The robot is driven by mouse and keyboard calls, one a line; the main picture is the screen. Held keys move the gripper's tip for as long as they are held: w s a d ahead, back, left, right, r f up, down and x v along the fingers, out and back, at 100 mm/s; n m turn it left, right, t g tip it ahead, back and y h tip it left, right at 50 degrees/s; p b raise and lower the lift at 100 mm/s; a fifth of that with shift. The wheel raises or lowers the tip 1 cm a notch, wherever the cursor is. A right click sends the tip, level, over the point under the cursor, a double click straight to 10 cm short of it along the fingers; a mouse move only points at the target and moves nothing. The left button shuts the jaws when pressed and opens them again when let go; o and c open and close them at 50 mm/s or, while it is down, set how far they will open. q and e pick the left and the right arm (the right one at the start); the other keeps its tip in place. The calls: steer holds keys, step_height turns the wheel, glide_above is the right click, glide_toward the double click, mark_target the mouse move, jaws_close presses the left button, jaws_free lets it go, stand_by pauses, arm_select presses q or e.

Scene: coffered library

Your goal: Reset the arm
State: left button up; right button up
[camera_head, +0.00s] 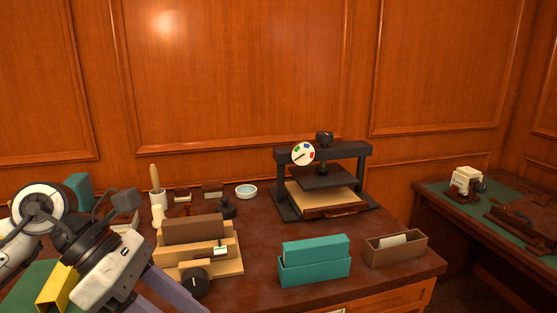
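My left arm (112,268) comes in at the lower left, bent, with dark joints and pale links in front of the desk's left end. I cannot make out its fingertips clearly, so whether the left gripper is open or shut does not show. A yellow block-like thing (57,287) shows beside the arm; I cannot tell whether it is held. My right arm and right gripper are not in view.
The desk (240,288) bears a wooden stand with a brown block (193,230), a teal case (314,261), a brown tray (395,249) and a black press (323,180). Small tools and a bowl (246,191) stand at the back. A side table (440,207) is at right.

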arm_select(q)
steer(key=s+d+r+n+h, duration=0.2)
steer(key=d+r+n+h, duration=0.3)
steer(key=d+n+h, duration=0.45)
steer(key=w+a+f+n+t+y, duration=0.4)
steer(key=f+n+t, duration=0.4)
steer(key=n, duration=0.5)
steer(key=w+a+f+n+t+y, duration=0.35)
steer(key=w+f+n+t, duration=0.2)
steer(key=n+t, duration=0.6)
steer(key=s+a+f+n+g+y, duration=0.1)
steer(key=s+a+f+n+y, duration=0.1)
steer(key=f+n+y, duration=0.3)
steer(key=s+a+f+n+g, duration=0.2)
steer(key=f+n, duration=0.1)
steer(key=f, duration=0.4)
steer(key=s+a+f+n+g+y, duration=0.2)
steer(key=s+f+n+g, duration=0.4)
steer(key=s+f, duration=1)
steer(key=shift+f+n+g+y, duration=0.4)
steer(key=shift+f+g+y, duration=0.2)
steer(key=shift+f, duration=0.25)
